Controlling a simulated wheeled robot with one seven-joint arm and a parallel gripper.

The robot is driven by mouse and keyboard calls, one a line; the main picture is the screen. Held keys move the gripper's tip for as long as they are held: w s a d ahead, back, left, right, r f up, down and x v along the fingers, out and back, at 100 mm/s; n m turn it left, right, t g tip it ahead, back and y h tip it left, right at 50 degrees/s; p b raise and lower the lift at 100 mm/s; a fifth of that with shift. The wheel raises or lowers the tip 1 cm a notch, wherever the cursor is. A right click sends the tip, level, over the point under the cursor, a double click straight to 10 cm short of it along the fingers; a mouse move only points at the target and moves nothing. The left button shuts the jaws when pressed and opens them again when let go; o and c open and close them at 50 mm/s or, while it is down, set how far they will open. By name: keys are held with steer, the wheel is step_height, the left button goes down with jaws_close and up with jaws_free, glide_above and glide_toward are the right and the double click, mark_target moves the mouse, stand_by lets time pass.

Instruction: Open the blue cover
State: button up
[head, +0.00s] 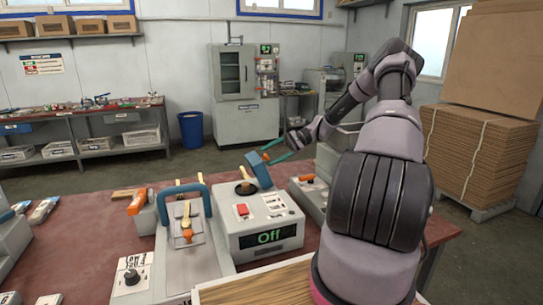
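The blue cover (258,171) stands tilted up on top of the grey control box (268,228), above a dark round opening (245,188). An orange piece (265,156) shows at its upper edge. My gripper (272,153) is at the cover's upper right side, with thin teal fingers reaching toward the orange piece. The fingers look spread to either side of it, but contact and grip are too small to tell. The box has a red button (241,210) and a display reading "Off" (269,237).
A joystick box (132,277) is at the front left. Another grey unit (311,196) stands right of the box. The red tabletop (78,237) has bare room at left.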

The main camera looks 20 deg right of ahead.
step_height(320, 180, up, 10)
stand_by(0.6)
